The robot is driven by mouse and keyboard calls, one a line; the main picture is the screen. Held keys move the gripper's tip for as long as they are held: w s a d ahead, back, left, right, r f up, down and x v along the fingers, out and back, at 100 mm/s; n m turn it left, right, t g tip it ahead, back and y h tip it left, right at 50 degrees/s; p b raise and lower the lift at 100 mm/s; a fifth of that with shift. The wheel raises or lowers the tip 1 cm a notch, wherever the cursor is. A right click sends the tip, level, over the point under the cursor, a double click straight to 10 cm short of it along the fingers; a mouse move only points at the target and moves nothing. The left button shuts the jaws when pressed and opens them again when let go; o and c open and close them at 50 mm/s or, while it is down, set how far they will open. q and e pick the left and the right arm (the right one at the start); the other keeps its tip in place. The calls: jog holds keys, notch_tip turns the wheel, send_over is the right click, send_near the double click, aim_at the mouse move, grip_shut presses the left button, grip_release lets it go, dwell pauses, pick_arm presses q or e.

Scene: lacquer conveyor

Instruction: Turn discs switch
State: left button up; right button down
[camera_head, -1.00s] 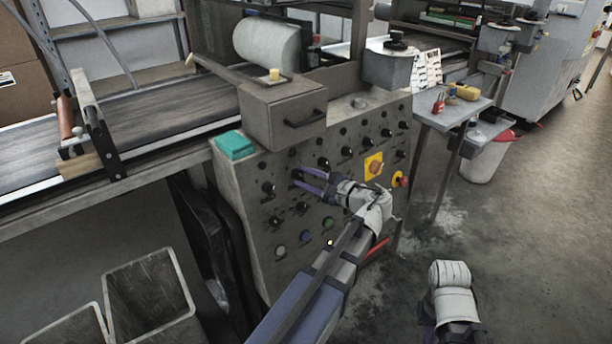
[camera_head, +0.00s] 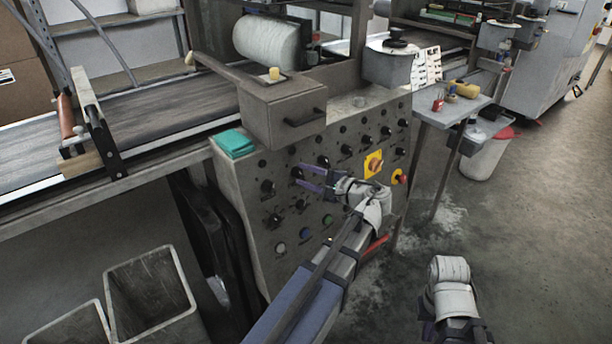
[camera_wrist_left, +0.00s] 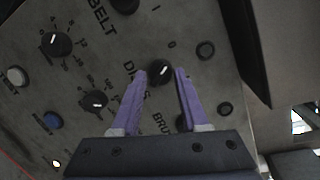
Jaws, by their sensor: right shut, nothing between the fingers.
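The discs switch (camera_wrist_left: 160,72) is a round black knob with a white pointer mark on the grey control panel. Its label, partly hidden by a finger, reads "DI…S". My left gripper (camera_wrist_left: 160,75) is open, with one purple finger on each side of this knob. I cannot tell whether either finger touches it. In the head view the left gripper (camera_head: 298,176) reaches the panel's left half, and its fingertips hide part of the knob there. My right gripper (camera_head: 430,322) is low at the right, away from the panel, shut and empty; its fingertips are hard to make out.
A drawer box (camera_head: 285,118) juts out above. A small side table (camera_head: 455,108) stands right of the panel. Open floor lies around my right arm.

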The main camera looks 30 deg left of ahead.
pick_arm(q)
jog(key=o, duration=0.3)
jog(key=p+v, duration=0.1)
jog(key=v, duration=0.6)
jog(key=shift+d+r, duration=0.15)
jog(key=shift+d, duration=0.25)
jog(key=shift+s, duration=0.1)
